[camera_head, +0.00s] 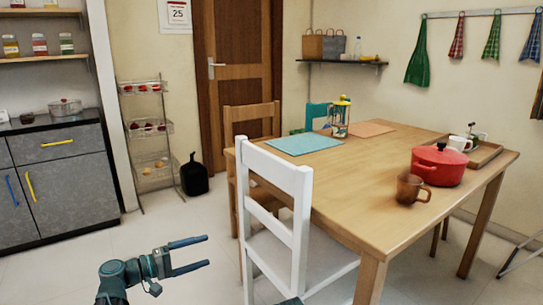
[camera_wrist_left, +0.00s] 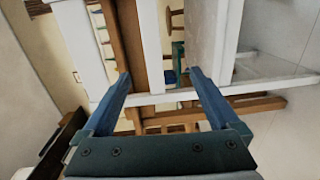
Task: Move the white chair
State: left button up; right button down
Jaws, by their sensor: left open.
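The white chair (camera_head: 300,205) stands at the near left side of the wooden table, its tall back upright and its seat partly under the table. My left gripper (camera_head: 206,251) is open and empty, to the left of the chair's back and apart from it in the head view. In the left wrist view the open fingers (camera_wrist_left: 160,82) point at the white chair (camera_wrist_left: 150,45), with its posts and a rail showing beyond and between them. I cannot tell the exact gap to the chair. My right gripper is not in view.
The wooden table (camera_head: 370,235) carries a red pot (camera_head: 438,165), a brown mug (camera_head: 411,189) and a tray (camera_head: 482,154). A wooden chair (camera_head: 252,118) stands behind the white one. A wire rack (camera_head: 150,127) and black container (camera_head: 194,176) stand at the back left. Floor at left is clear.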

pick_arm(q)
jog(key=s+d+f+m+g+y+p, duration=0.25)
jog(key=s+d+f+g, duration=0.2)
jog(key=d, duration=0.25)
jog(key=s+d+f+m+g+y+p, duration=0.25)
jog(key=s+d+f, duration=0.2)
jog(key=d, duration=0.35)
jog(key=s+f+m+g+y+p, duration=0.2)
jog(key=s+m+y+p, duration=0.25)
jog(key=s+y, duration=0.75)
notch_tip(320, 180, up, 38)
jog(key=h+p, duration=0.1)
jog(key=p, duration=3.6)
jog(key=shift+s+a+f, duration=0.2)
jog(key=shift+s+a, duration=0.1)
jog(key=shift+m, duration=0.25)
